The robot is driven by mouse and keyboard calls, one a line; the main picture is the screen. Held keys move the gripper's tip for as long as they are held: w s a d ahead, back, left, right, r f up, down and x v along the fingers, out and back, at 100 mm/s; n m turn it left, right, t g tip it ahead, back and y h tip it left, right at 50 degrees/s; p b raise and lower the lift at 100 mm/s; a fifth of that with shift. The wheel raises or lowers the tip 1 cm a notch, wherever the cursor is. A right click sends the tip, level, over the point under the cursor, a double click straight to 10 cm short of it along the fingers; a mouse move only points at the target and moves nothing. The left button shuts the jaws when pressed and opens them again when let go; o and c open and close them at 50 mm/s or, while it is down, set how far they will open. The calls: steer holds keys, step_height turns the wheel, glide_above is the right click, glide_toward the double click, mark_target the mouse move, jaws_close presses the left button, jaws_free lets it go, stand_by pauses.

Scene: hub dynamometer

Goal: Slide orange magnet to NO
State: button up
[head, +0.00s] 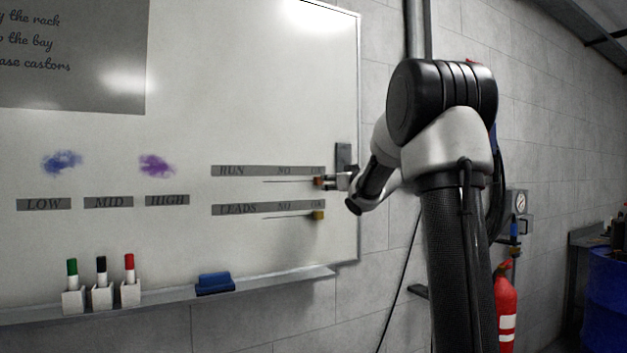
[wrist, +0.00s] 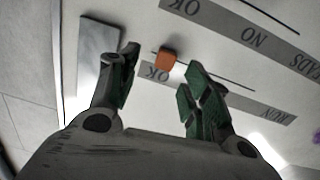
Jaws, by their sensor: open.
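The orange magnet (wrist: 167,59) sits on the whiteboard at the OK end of the thin slide line under the RUN strip (wrist: 215,95). The magnet seems just beyond the fingertips; I cannot tell any contact.
A yellow magnet (head: 318,215) sits at the OK end of the LEADS line below. Cups with markers (head: 101,294) and a blue eraser (head: 214,284) stand on the ledge. A dark plate (head: 343,157) is by the board's right edge.

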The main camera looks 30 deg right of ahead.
mark_target(319, 181)
steer(key=w+a+r, duration=0.1)
steer(key=w, duration=0.6)
steer(key=shift+w+t+y, duration=0.3)
steer(key=shift+w, duration=0.1)
jaws_close()
